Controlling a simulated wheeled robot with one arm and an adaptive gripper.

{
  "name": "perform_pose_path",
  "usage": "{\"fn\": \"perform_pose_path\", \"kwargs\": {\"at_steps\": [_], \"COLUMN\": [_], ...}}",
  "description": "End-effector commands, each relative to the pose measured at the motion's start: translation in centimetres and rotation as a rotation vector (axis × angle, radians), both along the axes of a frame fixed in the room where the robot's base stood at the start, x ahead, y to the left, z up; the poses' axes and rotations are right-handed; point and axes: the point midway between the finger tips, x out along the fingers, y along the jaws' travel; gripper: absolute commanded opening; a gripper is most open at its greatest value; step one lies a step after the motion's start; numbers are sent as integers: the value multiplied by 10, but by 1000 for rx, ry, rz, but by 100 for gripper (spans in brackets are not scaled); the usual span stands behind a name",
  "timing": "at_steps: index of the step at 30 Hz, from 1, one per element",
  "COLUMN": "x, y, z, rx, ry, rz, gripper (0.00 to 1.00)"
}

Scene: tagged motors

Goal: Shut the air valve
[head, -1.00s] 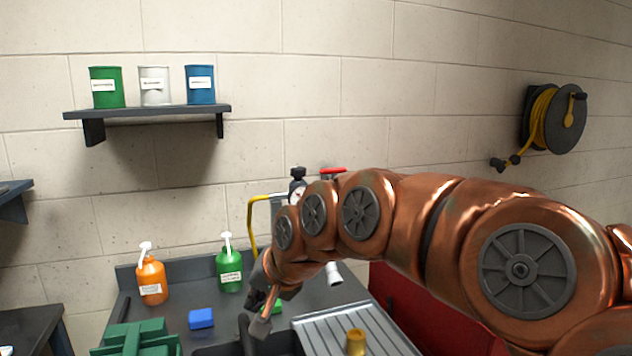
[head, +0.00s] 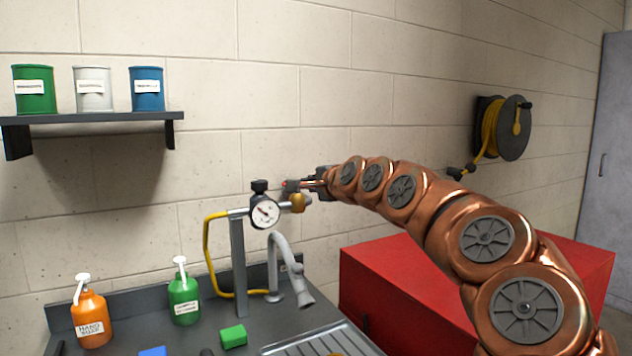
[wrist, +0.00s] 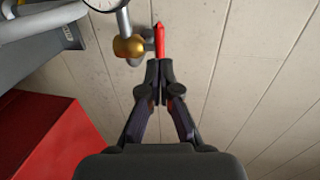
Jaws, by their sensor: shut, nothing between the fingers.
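The air valve has a brass body (head: 298,202) on a grey pipe, just right of a round pressure gauge (head: 265,213). Its red lever (wrist: 159,38) stands beside the brass body in the wrist view and looks roughly in line with the pipe. In the head view the lever is almost wholly hidden by my gripper (head: 291,185). My gripper is shut and empty. In the wrist view its fingertips (wrist: 159,65) are at the near end of the lever; I cannot tell if they touch it.
A yellow hose (head: 209,258) loops left of the post. A grey faucet (head: 285,270), a green bottle (head: 184,298) and an orange bottle (head: 92,318) stand on the bench. A red cabinet (head: 390,290) is below my arm. The wall (head: 400,110) is close behind the valve.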

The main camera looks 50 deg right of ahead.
Motion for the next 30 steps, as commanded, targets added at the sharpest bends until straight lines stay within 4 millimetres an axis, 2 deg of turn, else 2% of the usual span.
{"fn": "perform_pose_path", "kwargs": {"at_steps": [9, 15, 22, 30], "x": [47, 68, 80, 81], "y": [-17, -25, -30, -30], "z": [-10, -12, -16, -17], "rx": [2, -1, -1, 0], "ry": [3, -1, -1, 0], "rz": [0, -2, -3, -2], "gripper": [0, 0, 0, 0]}}
